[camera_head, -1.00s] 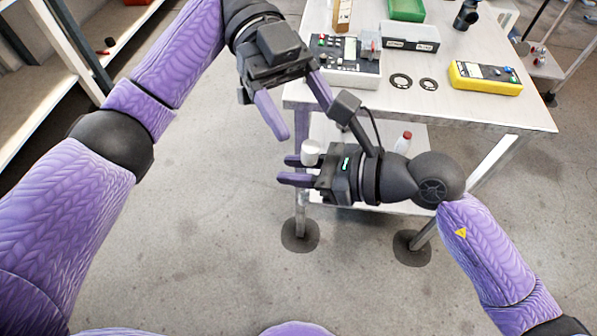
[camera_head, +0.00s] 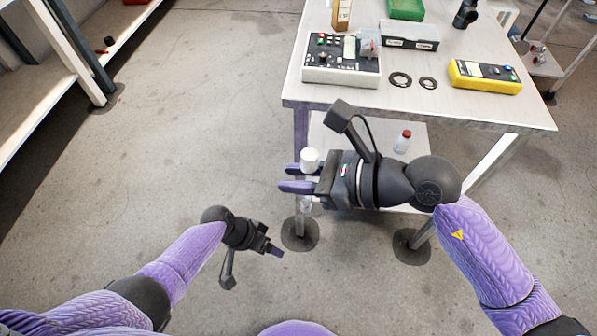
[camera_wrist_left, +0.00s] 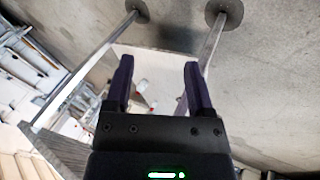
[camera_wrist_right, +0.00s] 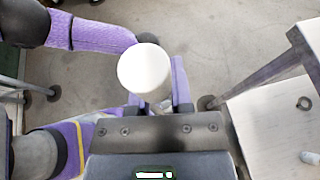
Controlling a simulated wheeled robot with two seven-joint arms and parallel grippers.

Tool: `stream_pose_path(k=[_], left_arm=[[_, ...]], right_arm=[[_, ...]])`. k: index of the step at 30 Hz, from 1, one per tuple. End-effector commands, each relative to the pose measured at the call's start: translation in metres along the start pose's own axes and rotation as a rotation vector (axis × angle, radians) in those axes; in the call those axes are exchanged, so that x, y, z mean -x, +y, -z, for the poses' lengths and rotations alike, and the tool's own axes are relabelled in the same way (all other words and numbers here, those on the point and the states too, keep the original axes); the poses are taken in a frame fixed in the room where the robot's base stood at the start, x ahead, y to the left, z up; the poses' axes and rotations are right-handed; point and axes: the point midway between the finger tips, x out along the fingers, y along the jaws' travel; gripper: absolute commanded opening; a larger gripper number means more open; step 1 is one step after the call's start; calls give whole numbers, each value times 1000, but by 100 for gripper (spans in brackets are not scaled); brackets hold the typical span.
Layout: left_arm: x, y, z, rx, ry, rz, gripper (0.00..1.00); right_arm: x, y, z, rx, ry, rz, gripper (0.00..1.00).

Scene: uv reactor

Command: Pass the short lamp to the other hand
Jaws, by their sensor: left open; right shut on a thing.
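The short lamp (camera_head: 310,159) shows as a white round cap with a clear part below it, upright between the fingers of my right gripper (camera_head: 285,177). My right gripper is shut on it in front of the table. In the right wrist view the white cap of the lamp (camera_wrist_right: 145,70) hides part of the fingers. My left gripper (camera_head: 279,251) is open and empty, lower and to the left of the lamp, well apart from it. In the left wrist view its two fingers (camera_wrist_left: 157,75) stand apart with nothing held between them.
The table (camera_head: 450,110) carries a control box (camera_head: 340,72), black rings (camera_head: 400,79), a yellow meter (camera_head: 485,77), a bin (camera_head: 410,42) and a green tray (camera_head: 407,9). A red-capped bottle (camera_head: 403,142) stands on its lower shelf. The floor left of the table is free.

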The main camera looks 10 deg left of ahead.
Motion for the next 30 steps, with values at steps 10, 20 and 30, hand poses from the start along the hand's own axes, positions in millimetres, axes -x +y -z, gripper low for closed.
stream_pose_path(k=[10,20,30], left_arm=[[-42,-44,-252,163,-206,426,69],[-28,-21,-366,106,-275,501,69],[-28,-20,-368,102,-276,501,69]], right_arm=[[0,0,-1,1,-2,0,0],[0,0,-1,1,-3,1,0],[0,0,-1,1,-3,1,0]])
